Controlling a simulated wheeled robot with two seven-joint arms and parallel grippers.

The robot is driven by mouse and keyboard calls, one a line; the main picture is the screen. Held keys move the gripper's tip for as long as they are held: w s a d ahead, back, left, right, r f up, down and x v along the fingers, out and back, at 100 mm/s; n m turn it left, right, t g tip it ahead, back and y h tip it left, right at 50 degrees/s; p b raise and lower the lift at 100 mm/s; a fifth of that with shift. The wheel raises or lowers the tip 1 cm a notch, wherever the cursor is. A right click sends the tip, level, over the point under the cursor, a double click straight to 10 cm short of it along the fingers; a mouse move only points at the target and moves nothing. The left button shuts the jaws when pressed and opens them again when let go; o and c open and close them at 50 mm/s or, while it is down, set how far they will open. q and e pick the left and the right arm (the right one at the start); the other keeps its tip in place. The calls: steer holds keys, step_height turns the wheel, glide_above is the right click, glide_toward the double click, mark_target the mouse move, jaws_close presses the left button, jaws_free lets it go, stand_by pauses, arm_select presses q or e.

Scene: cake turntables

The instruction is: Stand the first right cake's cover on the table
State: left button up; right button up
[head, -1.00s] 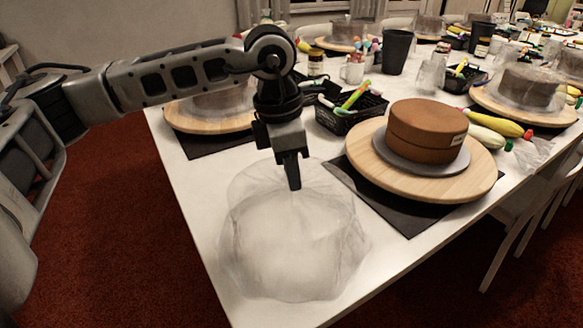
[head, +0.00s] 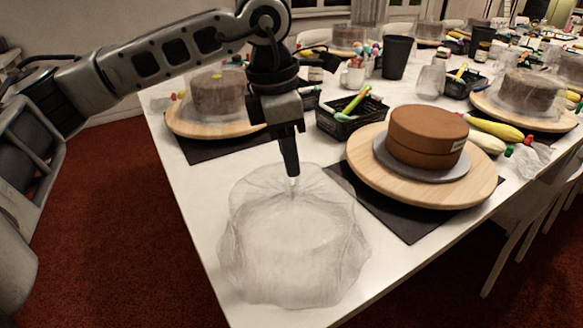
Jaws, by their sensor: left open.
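A clear, crinkled plastic cover (head: 290,250) stands on the white table at its near end. The brown cake (head: 427,137) beside it is bare, on a grey board on a round wooden turntable (head: 370,175). My left gripper (head: 293,186) points down at the cover's far upper edge, its fingertips at or just over the plastic. It is open; I cannot tell whether the plastic touches the fingers. My right gripper is not in view.
A covered cake (head: 218,92) on a turntable stands at the back left. A black basket (head: 350,114) with coloured tubes is behind the bare cake. A dark cup (head: 397,57) stands farther back. The white table's (head: 195,205) near left strip is clear.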

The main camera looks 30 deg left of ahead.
arm_select(q)
step_height(320, 180, up, 7)
steer(key=shift+s+a, duration=0.35)
steer(key=shift+f, duration=0.1)
steer(key=shift+p, duration=0.3)
